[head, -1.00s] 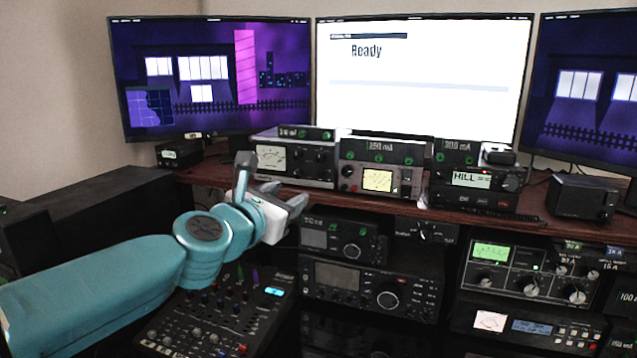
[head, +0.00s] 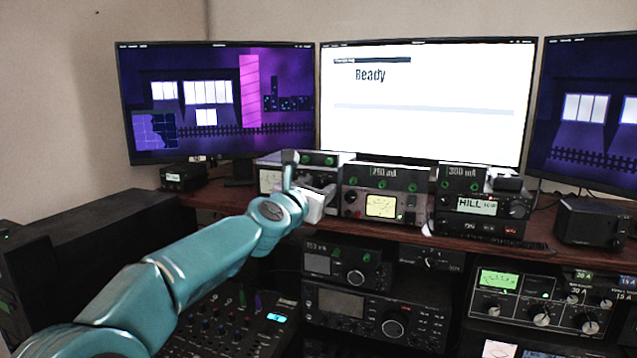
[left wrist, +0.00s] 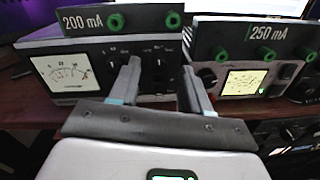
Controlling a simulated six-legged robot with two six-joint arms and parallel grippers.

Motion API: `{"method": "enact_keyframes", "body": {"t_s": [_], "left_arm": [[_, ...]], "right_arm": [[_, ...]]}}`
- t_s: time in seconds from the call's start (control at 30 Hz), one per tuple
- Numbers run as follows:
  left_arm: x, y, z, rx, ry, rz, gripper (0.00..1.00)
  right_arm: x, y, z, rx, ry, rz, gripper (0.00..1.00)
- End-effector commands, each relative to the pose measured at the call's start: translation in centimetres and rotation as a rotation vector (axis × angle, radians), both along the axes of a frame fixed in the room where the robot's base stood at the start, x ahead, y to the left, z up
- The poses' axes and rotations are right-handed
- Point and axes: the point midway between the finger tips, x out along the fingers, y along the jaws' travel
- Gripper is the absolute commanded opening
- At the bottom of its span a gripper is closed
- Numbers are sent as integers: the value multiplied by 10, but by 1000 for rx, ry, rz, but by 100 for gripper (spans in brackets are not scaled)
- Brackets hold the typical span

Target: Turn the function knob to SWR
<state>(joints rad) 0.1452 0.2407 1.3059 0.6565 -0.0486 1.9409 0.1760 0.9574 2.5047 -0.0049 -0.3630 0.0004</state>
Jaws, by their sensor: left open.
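A grey tuner box with a white needle meter stands on the wooden shelf; its meter (head: 269,180) shows left of my gripper in the head view. In the left wrist view the tuner's meter (left wrist: 66,73) is at left and small dark knobs (left wrist: 159,62) are on its panel. The labels are too small to read, so I cannot tell which knob is the function knob or where it points. My left gripper (head: 309,172) is open and empty in front of this panel; its fingers (left wrist: 160,76) point at the knobs and partly cover the panel. My right gripper is out of view.
A green-knobbed 200 mA box (left wrist: 140,19) sits on the tuner. A second unit with a yellow meter (head: 381,206) stands to its right under a 250 mA box (head: 386,176). Monitors stand behind; radios (head: 358,312) and a mixer (head: 230,325) lie below the shelf.

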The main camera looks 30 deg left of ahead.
Motion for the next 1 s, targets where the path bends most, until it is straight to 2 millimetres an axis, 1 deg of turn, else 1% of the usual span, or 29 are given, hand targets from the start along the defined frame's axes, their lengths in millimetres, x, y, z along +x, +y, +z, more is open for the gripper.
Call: {"method": "enact_keyframes", "body": {"t_s": [0.03, 0.13, 0.37, 0.4, 0.47, 0.5, 0.53, 0.57, 0.83, 1.0], "left_arm": [[5, 1, 1, 0, 0, 1, 48], [10, 3, 1, 0, -1, 2, 48], [11, 3, 0, -1, 0, 1, 48], [11, 3, 0, -1, 0, 1, 44], [11, 3, 0, -1, -1, 2, 25], [11, 3, 0, -1, -2, 2, 12], [11, 3, 0, -1, -1, 1, 2], [11, 3, 0, -1, -1, 1, 0], [10, 3, 0, 18, 3, 1, 0], [10, 3, 1, 83, 20, 1, 0]], "right_arm": [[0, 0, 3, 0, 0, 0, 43], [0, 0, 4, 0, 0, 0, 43], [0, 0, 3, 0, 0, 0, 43], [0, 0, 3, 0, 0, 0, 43], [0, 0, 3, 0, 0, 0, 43], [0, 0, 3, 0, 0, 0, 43], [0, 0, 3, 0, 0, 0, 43], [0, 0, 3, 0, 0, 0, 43], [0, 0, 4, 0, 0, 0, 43], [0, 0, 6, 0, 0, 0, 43]]}}
